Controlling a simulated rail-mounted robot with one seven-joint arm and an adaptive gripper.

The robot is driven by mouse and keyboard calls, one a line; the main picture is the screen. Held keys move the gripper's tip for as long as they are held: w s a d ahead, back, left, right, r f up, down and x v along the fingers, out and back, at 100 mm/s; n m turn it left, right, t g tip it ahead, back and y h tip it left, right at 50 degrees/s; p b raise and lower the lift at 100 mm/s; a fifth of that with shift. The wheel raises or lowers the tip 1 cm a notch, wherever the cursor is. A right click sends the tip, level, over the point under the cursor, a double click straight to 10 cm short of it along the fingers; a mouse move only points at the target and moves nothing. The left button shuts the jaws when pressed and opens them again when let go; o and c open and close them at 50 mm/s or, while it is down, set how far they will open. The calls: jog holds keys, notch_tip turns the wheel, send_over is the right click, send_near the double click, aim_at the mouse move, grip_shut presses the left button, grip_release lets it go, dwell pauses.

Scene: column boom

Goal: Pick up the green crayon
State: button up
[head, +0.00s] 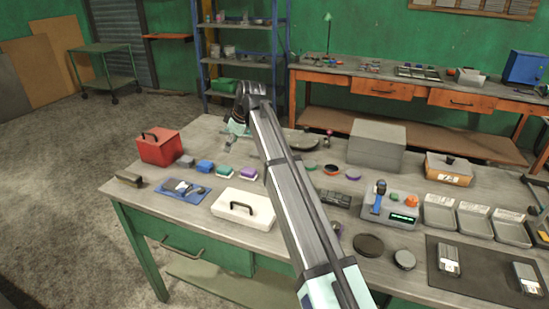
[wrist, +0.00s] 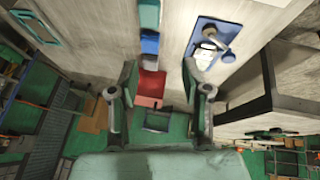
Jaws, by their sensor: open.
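I cannot make out a green crayon in either view; it may be hidden or too small. My gripper (head: 236,146) hangs over the back left part of the near table in the head view, where it is small and partly hidden by my arm. In the wrist view my gripper (wrist: 160,66) shows two fingers spread wide, with nothing held between them. A red toolbox (wrist: 151,84) and a blue block (wrist: 150,43) show beyond the gap between the fingers. A green-topped block (head: 224,172) sits on the table in the head view.
The red toolbox (head: 160,147), blue tray (head: 182,190) with tools and white case (head: 243,207) stand left of my arm. A purple-topped block (head: 247,172) is near it.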

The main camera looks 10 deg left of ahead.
jog(key=w+d+r+m+g+p, duration=0.1)
jog(key=w+d+r+p, duration=0.15)
jog(key=d, duration=0.85)
jog(key=w+d+r+m+g+p, duration=0.1)
jog(key=d+r+p, duration=0.25)
jog(key=d, duration=0.65)
jog(key=shift+s+d+p+x, duration=0.1)
jog(key=shift+p+x, duration=1.45)
jog(key=shift+x, duration=2.55)
jog(key=shift+s+d+p+x, duration=0.15)
jog(key=shift+p+x, duration=1.35)
jog(key=shift+x, duration=2.6)
jog(key=shift+a+f, duration=0.2)
jog(key=shift+f, duration=0.55)
grip_shut()
